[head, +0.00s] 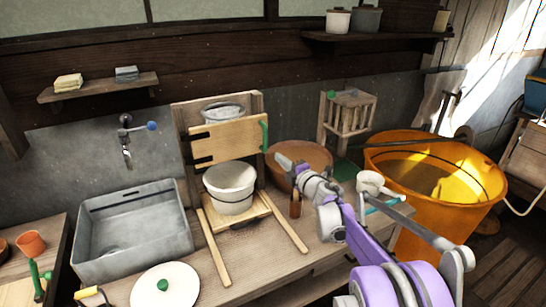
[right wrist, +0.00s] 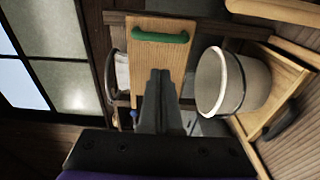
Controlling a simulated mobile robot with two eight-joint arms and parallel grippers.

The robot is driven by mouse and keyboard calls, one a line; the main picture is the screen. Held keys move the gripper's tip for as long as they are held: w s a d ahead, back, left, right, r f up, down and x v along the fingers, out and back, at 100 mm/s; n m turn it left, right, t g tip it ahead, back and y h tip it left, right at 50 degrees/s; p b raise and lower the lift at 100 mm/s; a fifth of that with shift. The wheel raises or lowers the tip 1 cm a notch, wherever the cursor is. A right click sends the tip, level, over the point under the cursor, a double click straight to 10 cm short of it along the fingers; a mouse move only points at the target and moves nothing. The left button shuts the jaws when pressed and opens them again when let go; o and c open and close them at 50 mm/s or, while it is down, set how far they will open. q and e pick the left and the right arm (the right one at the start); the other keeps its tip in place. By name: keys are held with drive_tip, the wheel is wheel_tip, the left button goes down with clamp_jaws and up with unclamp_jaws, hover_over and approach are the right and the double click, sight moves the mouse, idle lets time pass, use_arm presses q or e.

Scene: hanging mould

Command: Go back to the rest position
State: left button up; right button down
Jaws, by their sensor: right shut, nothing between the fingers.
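My right arm reaches in from the lower right in the head view. Its gripper (head: 283,160) is over the bench, right of a wooden stand (head: 180,120) and in front of a brown bowl (head: 312,158). In the right wrist view the two fingers of my right gripper (right wrist: 160,76) are together, with nothing between them. Behind them shows a wooden board (right wrist: 160,60) with a green handle (right wrist: 160,37). The white bucket (right wrist: 228,82) is to their right. My left gripper is in neither view.
The white bucket (head: 230,182) stands on the stand's front shelf. A grey sink (head: 130,243) and a round white lid (head: 170,290) are to the left. A large orange tub (head: 425,205) stands right of the bench.

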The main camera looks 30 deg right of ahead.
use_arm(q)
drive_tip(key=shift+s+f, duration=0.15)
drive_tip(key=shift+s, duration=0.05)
use_arm(e)
drive_tip(key=shift+s+r, duration=0.15)
drive_tip(key=shift+s, duration=1.05)
drive_tip(key=s+a+m+g+h, duration=0.3)
drive_tip(key=s+a+m+h, duration=0.4)
drive_tip(key=s+m, duration=0.4)
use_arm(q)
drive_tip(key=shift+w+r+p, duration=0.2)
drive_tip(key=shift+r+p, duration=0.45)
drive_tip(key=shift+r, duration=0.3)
use_arm(e)
drive_tip(key=s+a+f+m+g+y, duration=0.3)
drive_tip(key=s+a+f, duration=0.6)
drive_tip(key=s, duration=0.3)
drive_tip(key=s+a+f+m+g+y, duration=0.3)
drive_tip(key=s+a+f+g, duration=0.3)
drive_tip(key=s+a+f, duration=0.3)
drive_tip(key=s+a+y, duration=0.1)
drive_tip(key=s+a, duration=0.1)
drive_tip(key=shift+s+f+m+g, duration=0.15)
drive_tip(key=shift+s+m+g, duration=0.15)
drive_tip(key=shift+s+m, duration=0.1)
drive_tip(key=shift+d, duration=0.1)
